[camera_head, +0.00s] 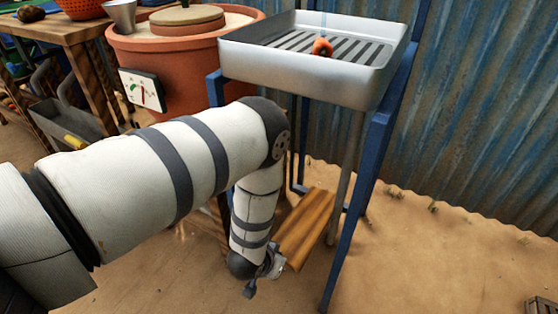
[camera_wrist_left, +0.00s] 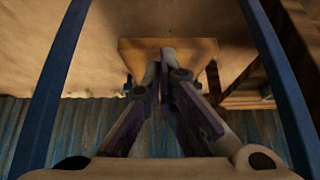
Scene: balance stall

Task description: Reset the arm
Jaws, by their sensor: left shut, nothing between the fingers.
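My left arm comes in from the left in the head view and bends down in front of the blue stand (camera_head: 365,185). My left gripper (camera_head: 265,276) hangs low near the sandy ground, beside the wooden board (camera_head: 307,228) at the stand's foot. In the left wrist view the fingers (camera_wrist_left: 166,58) meet at their tips with nothing between them. Behind them are a wooden board (camera_wrist_left: 205,47) and blue legs on both sides. My right gripper is not in view.
A metal tray (camera_head: 300,72) with an orange item (camera_head: 322,47) tops the stand. A terracotta pot (camera_head: 185,65) with a dial (camera_head: 142,92) stands left of it. A wooden table (camera_head: 50,30) is at far left, a corrugated wall (camera_head: 480,110) behind. Sandy ground at right is mostly clear.

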